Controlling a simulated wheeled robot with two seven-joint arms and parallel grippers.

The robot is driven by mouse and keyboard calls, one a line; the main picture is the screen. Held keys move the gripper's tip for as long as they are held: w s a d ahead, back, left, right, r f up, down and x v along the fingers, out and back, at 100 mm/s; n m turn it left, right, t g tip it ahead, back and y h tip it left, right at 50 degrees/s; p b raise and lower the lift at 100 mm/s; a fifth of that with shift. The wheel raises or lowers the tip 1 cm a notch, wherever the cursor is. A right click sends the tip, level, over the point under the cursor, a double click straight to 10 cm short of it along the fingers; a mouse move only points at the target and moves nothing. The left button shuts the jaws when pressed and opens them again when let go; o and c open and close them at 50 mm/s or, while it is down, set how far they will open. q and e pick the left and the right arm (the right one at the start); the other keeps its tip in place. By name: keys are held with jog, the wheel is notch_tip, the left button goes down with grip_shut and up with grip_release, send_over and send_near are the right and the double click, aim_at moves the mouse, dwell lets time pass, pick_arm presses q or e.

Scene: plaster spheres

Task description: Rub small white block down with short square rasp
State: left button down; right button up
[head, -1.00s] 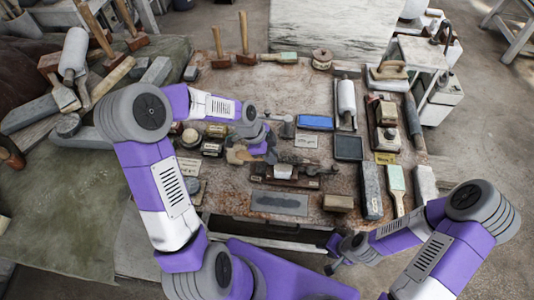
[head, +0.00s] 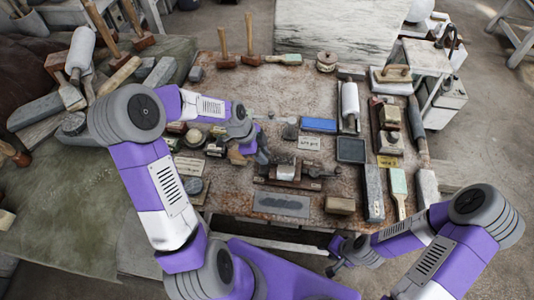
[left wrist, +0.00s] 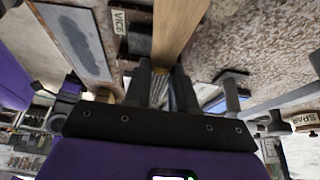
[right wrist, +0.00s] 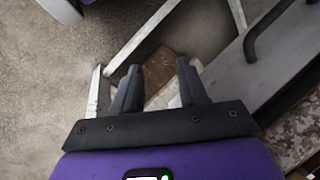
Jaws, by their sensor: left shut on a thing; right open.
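The small white block (head: 287,172) sits in a dark wood-and-metal holding fixture (head: 312,183) near the middle front of the bench. My left gripper (head: 250,152) is just left of the block, low over the bench and apart from it. It is shut on a tool with a tan wooden part, which I take for the short square rasp (left wrist: 181,28); grey ridged metal shows between the fingers. The rasp's full shape is mostly hidden in the head view. My right gripper (right wrist: 160,86) is open and empty, in front of the bench edge.
A grey slab (head: 282,204) lies in front of the fixture, with a brown block (head: 340,205) to its right. A dark tray (head: 351,150) and a blue block (head: 318,125) lie behind. Several small tins crowd the left. The back middle of the bench is clear.

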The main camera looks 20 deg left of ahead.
pick_arm(q)
jog(key=shift+s+a, duration=0.15)
jog(key=shift+a, duration=0.2)
jog(key=shift+d, duration=0.1)
jog(key=shift+w+d+r, duration=0.2)
jog(key=shift+d+r, duration=0.15)
jog(key=shift+d, duration=0.2)
jog(key=shift+w+d+r, duration=0.15)
jog(key=shift+d+r, duration=0.2)
jog(key=shift+d, duration=0.15)
jog(key=shift+p, duration=0.3)
jog(key=shift+r+p, duration=0.9)
jog(key=shift+r, duration=0.3)
jog(key=shift+r, duration=0.1)
